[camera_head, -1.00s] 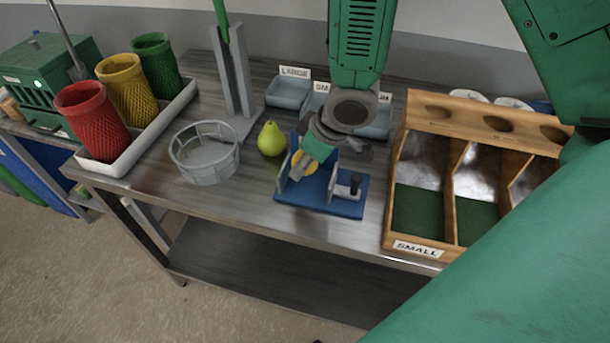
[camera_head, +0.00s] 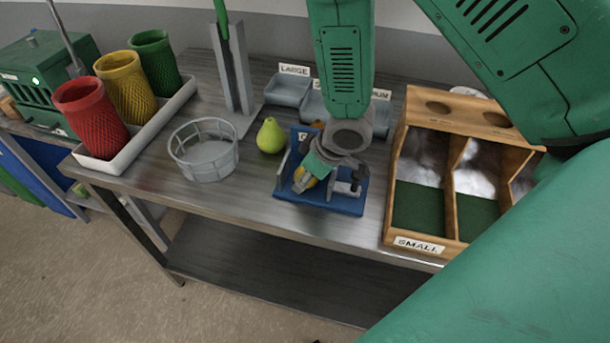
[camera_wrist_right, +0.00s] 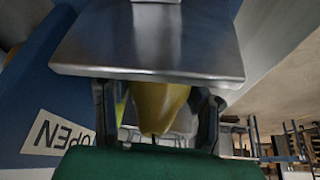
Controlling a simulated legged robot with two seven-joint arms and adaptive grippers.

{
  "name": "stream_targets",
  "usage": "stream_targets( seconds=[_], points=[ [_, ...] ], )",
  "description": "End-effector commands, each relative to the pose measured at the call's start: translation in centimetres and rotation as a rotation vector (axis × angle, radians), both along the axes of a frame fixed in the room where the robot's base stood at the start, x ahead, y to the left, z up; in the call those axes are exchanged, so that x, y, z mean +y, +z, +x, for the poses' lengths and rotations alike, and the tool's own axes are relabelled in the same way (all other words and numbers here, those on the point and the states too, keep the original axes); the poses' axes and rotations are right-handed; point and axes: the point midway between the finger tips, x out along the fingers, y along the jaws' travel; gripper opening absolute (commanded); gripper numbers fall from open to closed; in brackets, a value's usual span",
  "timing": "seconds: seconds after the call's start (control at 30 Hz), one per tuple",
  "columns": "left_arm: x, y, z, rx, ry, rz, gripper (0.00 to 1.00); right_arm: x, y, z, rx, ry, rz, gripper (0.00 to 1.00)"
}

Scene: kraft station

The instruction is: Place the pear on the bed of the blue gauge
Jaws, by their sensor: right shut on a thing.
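The blue gauge (camera_head: 345,206) stands near the front edge of the metal table, with a small dark knob on its right part. My right gripper (camera_head: 302,182) is over the gauge's bed, shut on a yellow pear (camera_head: 310,180). In the right wrist view the yellow pear (camera_wrist_right: 158,105) sits between the two dark fingers (camera_wrist_right: 158,118). The gripper covers much of the bed, and I cannot tell whether the pear touches it. A green pear (camera_head: 270,136) stands upright on the table, left of the gauge. My left gripper is not in view.
A grey round basket (camera_head: 204,152) stands left of the green pear. Red, yellow and green mesh cups stand in a white tray (camera_head: 150,133) at the left. A wooden compartment box (camera_head: 424,246) labelled SMALL is right of the gauge. Grey labelled bins (camera_head: 290,90) stand behind.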

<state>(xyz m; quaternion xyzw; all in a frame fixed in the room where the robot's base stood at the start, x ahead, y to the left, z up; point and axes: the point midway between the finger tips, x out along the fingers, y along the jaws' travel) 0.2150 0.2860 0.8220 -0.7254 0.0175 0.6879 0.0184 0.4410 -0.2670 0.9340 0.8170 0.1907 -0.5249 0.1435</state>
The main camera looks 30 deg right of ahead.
Motion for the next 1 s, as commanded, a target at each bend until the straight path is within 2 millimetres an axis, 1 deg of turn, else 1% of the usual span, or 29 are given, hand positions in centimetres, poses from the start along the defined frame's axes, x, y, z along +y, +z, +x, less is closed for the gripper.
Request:
stream_targets(
  seconds=[0.03,0.07,0.1,0.53,0.63,0.7,0.77,0.87,1.0],
  points=[
    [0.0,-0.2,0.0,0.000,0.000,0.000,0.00,0.3,-0.6,-0.3,0.009,0.004,0.004,0.48],
    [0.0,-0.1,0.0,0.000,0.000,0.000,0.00,0.3,-0.5,-0.3,0.010,0.005,0.005,0.58],
    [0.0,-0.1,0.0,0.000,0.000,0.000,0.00,0.2,-0.6,-0.3,0.011,0.005,0.005,0.64],
    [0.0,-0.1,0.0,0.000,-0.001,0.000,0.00,-0.1,-0.6,-0.5,0.014,0.002,-0.001,0.64],
    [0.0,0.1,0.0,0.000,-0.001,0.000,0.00,-0.1,-0.2,-0.5,0.014,0.002,-0.001,0.64],
    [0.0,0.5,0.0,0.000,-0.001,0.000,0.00,-0.1,0.5,-0.5,0.014,0.004,-0.002,0.64],
    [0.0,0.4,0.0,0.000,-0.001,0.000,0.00,-0.3,1.3,-0.8,0.010,0.001,0.000,0.64],
    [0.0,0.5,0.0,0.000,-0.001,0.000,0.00,-0.5,3.3,-1.4,0.006,-0.001,0.002,0.64],
    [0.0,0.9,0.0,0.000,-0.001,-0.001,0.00,-0.9,6.3,-2.6,0.003,0.000,0.004,0.64]
  ],
)
